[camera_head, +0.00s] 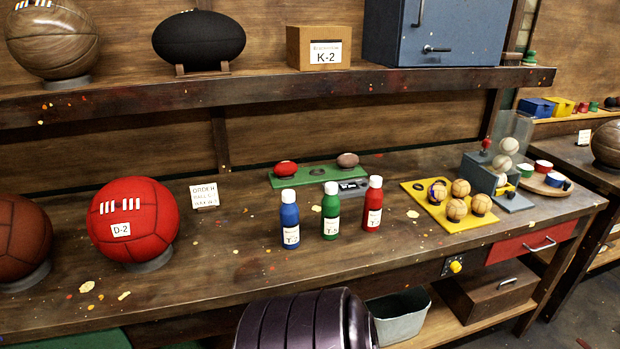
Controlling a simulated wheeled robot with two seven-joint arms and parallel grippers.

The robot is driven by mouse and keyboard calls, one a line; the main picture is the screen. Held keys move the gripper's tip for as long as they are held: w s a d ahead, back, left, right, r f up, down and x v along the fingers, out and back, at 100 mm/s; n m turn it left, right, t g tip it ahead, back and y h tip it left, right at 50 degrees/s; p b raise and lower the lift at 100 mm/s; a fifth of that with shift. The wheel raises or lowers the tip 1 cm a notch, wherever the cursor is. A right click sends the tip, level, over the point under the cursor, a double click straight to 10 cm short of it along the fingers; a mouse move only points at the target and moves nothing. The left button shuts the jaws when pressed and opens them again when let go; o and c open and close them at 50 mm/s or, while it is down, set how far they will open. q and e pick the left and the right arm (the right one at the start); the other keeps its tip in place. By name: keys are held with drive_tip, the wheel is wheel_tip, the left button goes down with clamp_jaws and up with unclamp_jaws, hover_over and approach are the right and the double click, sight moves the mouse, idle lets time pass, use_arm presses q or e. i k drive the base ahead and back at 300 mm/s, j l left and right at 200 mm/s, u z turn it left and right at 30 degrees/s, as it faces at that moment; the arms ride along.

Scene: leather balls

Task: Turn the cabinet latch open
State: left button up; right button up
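The blue-grey cabinet (395,35) stands on the upper shelf at the top of the head view, and its top is cut off by the frame edge. A dark latch lever (438,49) on its front lies roughly horizontal, pointing right from its round pivot. A dark vertical handle (419,12) sits above it on the same front. The cabinet door looks shut. Neither of my grippers is in view, and nothing touches the latch.
The wooden upper shelf (280,92) also holds a K-2 box (318,46) left of the cabinet, a black oval ball and a brown ball. The workbench below carries a red D-2 ball (133,219), three bottles and a yellow tray (420,198) of small balls.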

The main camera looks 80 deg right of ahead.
sight(441, 50)
drive_tip(key=k+z, duration=0.1)
drive_tip(key=z, duration=2.7)
